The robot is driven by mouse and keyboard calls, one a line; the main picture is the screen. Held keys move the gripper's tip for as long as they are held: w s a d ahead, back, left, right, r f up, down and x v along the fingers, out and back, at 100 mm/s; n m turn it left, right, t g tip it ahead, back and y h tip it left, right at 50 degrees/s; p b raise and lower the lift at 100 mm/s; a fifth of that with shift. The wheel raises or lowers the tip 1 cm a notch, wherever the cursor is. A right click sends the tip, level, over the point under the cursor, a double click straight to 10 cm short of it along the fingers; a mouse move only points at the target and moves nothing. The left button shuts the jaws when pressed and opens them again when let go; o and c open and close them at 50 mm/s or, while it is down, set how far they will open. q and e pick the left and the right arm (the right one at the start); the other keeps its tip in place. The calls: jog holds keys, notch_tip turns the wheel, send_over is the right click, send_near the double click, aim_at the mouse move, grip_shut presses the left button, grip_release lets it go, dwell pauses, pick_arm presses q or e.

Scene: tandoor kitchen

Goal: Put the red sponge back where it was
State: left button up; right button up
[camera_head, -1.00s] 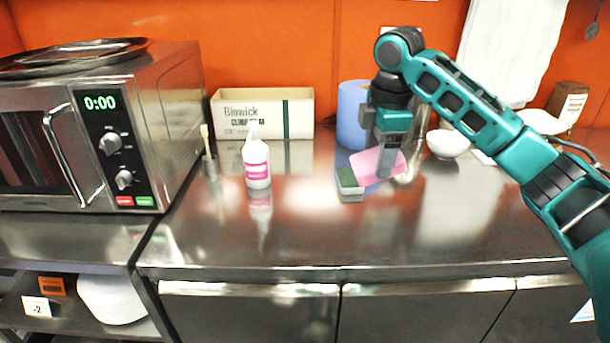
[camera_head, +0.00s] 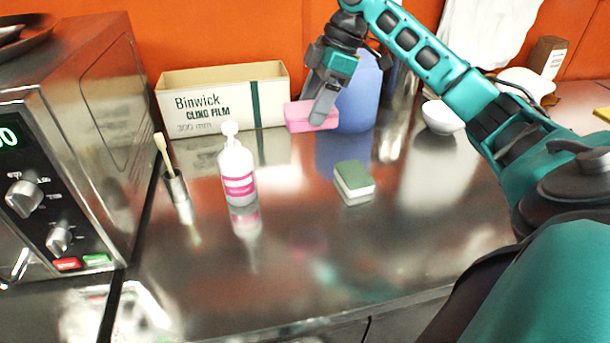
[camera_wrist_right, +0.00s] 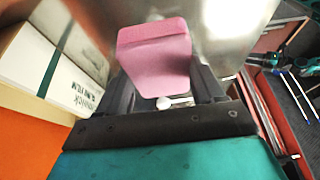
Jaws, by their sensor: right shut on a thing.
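The sponge (camera_head: 299,116), which looks pink-red, is held in my right gripper (camera_head: 321,112), shut on it. It is in front of the cling film box and the blue roll, and appears raised above the steel counter. In the right wrist view the pink sponge (camera_wrist_right: 155,58) sits between the two dark fingers of my right gripper (camera_wrist_right: 170,92). A green-and-white sponge (camera_head: 354,181) lies on the counter, nearer and to the right, apart from the held one. My left gripper is not in view.
A Binwick cling film box (camera_head: 222,98) stands by the orange wall, with a blue roll (camera_head: 360,97) to its right. A pump bottle (camera_head: 237,170), a brush holder (camera_head: 178,190) and a white bowl (camera_head: 442,117) stand on the counter (camera_head: 310,245). A microwave (camera_head: 70,120) is at left. The front counter is clear.

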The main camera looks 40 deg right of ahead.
notch_tip(320, 180, down, 18)
jog(key=shift+s+r+b, duration=0.1)
jog(key=shift+s+b, duration=0.05)
jog(key=shift+b, duration=0.65)
jog(key=o, duration=1)
jog(key=v, duration=1.2)
jog(key=shift+p, duration=0.3)
